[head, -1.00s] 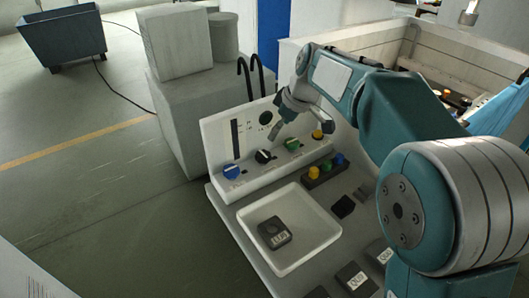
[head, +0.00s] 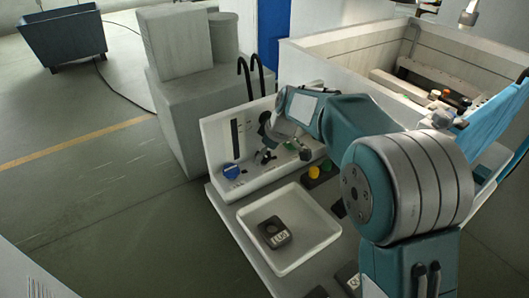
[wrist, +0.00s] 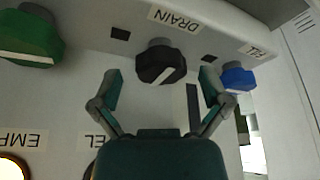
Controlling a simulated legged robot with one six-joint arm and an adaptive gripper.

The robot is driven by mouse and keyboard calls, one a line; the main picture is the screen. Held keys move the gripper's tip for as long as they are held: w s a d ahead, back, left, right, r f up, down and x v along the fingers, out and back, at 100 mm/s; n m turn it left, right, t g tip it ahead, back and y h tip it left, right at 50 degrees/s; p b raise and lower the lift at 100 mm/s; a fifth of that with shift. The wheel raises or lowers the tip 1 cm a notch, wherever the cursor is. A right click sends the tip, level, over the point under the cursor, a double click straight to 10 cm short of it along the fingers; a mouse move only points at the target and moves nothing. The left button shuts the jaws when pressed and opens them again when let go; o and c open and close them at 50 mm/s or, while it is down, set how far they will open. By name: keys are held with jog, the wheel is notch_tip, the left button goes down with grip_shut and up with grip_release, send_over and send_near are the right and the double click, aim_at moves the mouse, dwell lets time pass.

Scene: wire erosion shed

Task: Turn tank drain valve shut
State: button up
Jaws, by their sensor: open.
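The drain valve is a black knob (wrist: 161,62) with a white pointer line, under the DRAIN label (wrist: 174,19) in the wrist view. The line runs at a slant across its face. My gripper (wrist: 160,74) is open, with one finger on each side of the knob and visible gaps to both. It holds nothing. In the head view my gripper (head: 270,141) is at the sloped panel and largely hides the black knob.
The blue knob (head: 231,172) also shows left of my gripper in the head view. A white tray (head: 318,219) holding a dark labelled block (head: 274,231) lies before the panel. Black hooks (head: 250,76) rise behind.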

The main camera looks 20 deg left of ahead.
jog(key=shift+c, duration=0.3)
jog(key=c, duration=1.1)
jog(key=m, duration=0.2)
jog(key=m+t, duration=0.1)
jog(key=m, duration=0.1)
jog(key=shift+s+t+h, duration=0.2)
jog(key=shift+t+h, duration=0.1)
jog(key=m, duration=0.2)
jog(key=m+t+h, duration=0.1)
jog(key=m, duration=0.1)
jog(key=shift+s+a+f+m, duration=0.1)
jog(key=shift+a+m, duration=0.05)
jog(key=shift+m, duration=0.25)
jog(key=m+h, duration=0.1)
jog(key=m, duration=0.1)
jog(key=m+h, duration=0.1)
jog(key=m, duration=0.1)
jog(key=shift+a+m+t, duration=0.1)
jog(key=shift+m+t, duration=0.2)
jog(key=shift+t, duration=0.1)
jog(key=shift+a+m+h, duration=0.1)
jog(key=shift+m+h, duration=0.7)
jog(key=shift+m, duration=1.4)
